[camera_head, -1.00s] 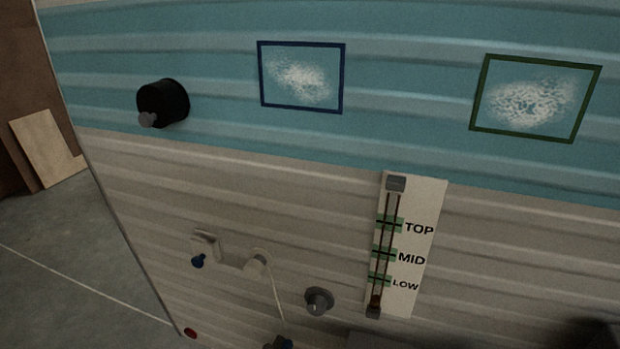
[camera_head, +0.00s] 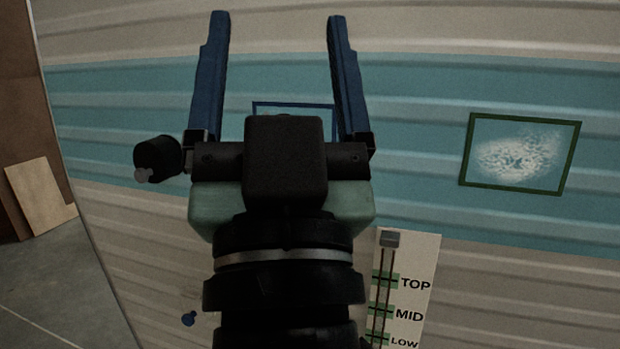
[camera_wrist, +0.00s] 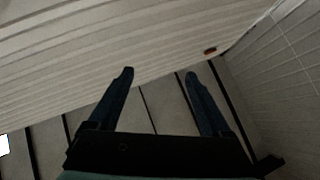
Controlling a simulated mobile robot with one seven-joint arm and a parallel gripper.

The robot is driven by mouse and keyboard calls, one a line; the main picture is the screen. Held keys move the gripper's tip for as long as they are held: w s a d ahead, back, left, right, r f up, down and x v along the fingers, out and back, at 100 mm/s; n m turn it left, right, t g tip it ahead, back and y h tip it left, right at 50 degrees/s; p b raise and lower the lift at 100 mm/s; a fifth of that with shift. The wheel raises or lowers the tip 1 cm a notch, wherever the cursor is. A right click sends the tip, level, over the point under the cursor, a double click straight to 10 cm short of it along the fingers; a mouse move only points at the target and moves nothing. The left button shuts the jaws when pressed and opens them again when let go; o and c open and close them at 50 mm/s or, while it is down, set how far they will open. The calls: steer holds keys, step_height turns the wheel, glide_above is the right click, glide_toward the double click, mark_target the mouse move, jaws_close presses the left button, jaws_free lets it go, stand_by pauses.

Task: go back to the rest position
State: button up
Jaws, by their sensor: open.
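My gripper (camera_head: 278,75) is raised in the middle of the head view, with its two blue fingers pointing up and spread wide apart. Nothing is between the fingers. In the wrist view my gripper (camera_wrist: 158,74) also shows open and empty, with ribbed wall panelling and a dark-lined surface beyond it. My gripper and arm hide most of the blue-framed picture (camera_head: 293,105) and part of the wall below it.
A black round fixture (camera_head: 157,158) sticks out of the wall left of my gripper. A green-framed picture (camera_head: 520,153) hangs to the right. A slider panel (camera_head: 412,290) marked TOP, MID and LOW is at lower right. A wooden board (camera_head: 41,195) leans at far left.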

steer(key=s+d+r+h, duration=0.3)
steer(key=s, duration=0.1)
step_height(320, 180, up, 18)
steer(key=a+p, duration=0.1)
steer(key=p, duration=1.8)
steer(key=shift+w+t+y, duration=0.3)
steer(key=shift+w, duration=0.1)
